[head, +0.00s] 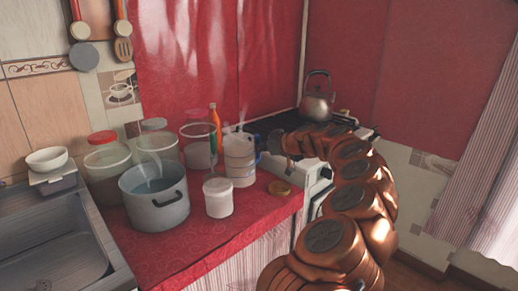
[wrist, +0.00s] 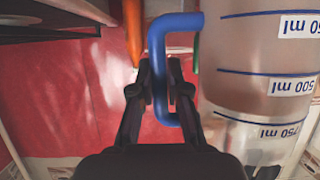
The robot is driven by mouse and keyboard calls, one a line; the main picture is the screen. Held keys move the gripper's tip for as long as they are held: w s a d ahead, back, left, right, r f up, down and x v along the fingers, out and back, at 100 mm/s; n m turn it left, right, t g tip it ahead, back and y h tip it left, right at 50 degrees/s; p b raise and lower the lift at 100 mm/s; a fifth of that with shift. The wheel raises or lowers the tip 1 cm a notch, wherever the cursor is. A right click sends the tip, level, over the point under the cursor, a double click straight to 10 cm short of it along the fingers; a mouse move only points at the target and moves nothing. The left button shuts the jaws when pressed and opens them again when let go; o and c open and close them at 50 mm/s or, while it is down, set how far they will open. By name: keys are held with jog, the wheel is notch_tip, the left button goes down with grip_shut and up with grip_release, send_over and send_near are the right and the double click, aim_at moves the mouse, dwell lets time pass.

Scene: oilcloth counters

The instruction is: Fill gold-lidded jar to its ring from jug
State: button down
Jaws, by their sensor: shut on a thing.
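The jug (head: 240,162) is a translucent cylinder, upright at the right end of the red counter. In the wrist view its wall (wrist: 265,95) shows blue millilitre marks, upside down. My gripper (wrist: 160,68) is shut on the jug's blue handle (wrist: 158,40); in the head view my gripper (head: 267,150) reaches the jug from the right. I cannot tell whether the jug touches the counter. A gold lid (head: 280,188) lies loose right of the jug. A small whitish open jar (head: 218,198) stands in front of the jug. Which jar the gold lid fits is unclear.
A steaming pot (head: 155,200) stands left of the small jar. Behind are a red-lidded jar (head: 106,170), a grey-lidded jar (head: 155,128), a clear container (head: 198,150) and an orange bottle (head: 214,122). A kettle (head: 318,100) sits on the stove. The front counter strip is clear.

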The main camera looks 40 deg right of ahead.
aim_at(257, 139)
jog(key=shift+a+r+n+h+b, duration=0.25)
jog(key=shift+n+h+b, duration=0.1)
jog(key=shift+n+h, duration=0.15)
jog(key=shift+a+r+n+h+b, duration=0.1)
jog(key=shift+r+n+h+b, duration=0.15)
jog(key=shift+n+h, duration=0.2)
jog(key=shift+r+n+t, duration=0.2)
jog(key=shift+n+t, duration=0.1)
jog(key=shift+n, duration=0.25)
jog(key=shift+r+h+b, duration=0.15)
jog(key=shift+h+b, duration=0.2)
jog(key=shift+b, duration=0.45)
jog(key=shift+s+a+r+n+b, duration=0.15)
jog(key=shift+r+n+b, duration=0.15)
jog(key=shift+b, duration=0.2)
jog(key=shift+a+r+b, duration=0.15)
jog(key=shift+r+b, duration=0.15)
jog(key=shift+b, duration=0.55)
jog(key=shift+r+n, duration=0.3)
